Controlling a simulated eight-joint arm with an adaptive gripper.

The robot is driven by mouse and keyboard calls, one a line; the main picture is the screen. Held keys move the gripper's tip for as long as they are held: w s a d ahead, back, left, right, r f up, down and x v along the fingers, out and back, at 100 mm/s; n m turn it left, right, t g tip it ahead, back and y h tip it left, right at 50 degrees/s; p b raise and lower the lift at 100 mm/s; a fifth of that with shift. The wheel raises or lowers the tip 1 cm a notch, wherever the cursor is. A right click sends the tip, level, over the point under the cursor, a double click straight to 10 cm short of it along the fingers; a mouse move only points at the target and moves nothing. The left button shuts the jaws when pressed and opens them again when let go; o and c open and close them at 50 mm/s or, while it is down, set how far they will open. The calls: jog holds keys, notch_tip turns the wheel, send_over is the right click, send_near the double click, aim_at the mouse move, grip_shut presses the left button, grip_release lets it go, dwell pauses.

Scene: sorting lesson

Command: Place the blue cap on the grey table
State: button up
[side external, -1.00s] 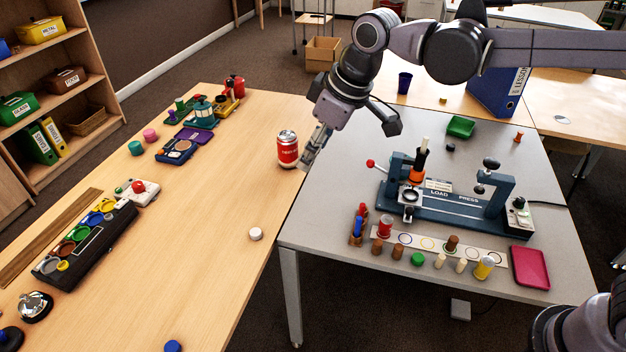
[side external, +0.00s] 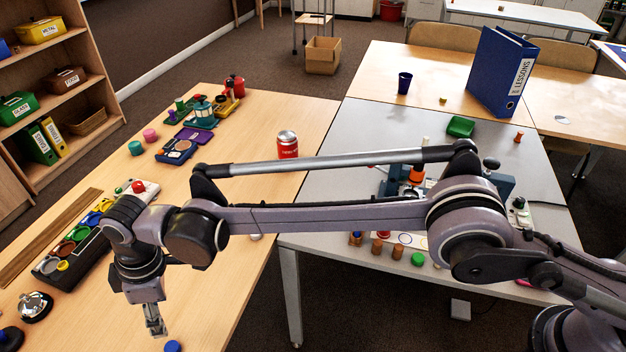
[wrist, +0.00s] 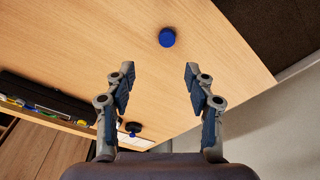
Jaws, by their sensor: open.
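The blue cap (side external: 172,346) lies on the wooden table (side external: 215,300) near its front edge, at the bottom of the side view. It also shows in the wrist view (wrist: 167,37), ahead of the fingers and between their lines. My gripper (side external: 157,333) hangs over the wooden table just left of the cap, pointing down. In the wrist view its fingers (wrist: 160,75) are spread with nothing between them. The grey table (side external: 350,125) stands to the right, partly hidden behind my arm.
A red can (side external: 287,146) stands on the wooden table. A black tray of coloured cups (side external: 60,240) and a bell (side external: 35,305) are left of my gripper. A load press (side external: 500,185) and several small pegs occupy the grey table. A green tray (side external: 460,127) sits at its back.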

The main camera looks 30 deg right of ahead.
send_over(172, 347)
jog(key=f, duration=0.5)
jog(key=shift+w+d+f, duration=0.1)
jog(key=shift+w+d, duration=0.15)
jog(key=shift+d, duration=0.1)
jog(key=shift+s+a+f, duration=0.15)
jog(key=shift+f, duration=1.4)
jog(key=shift+s+a+f, duration=0.1)
jog(key=shift+f, duration=1.45)
jog(key=c, duration=0.7)
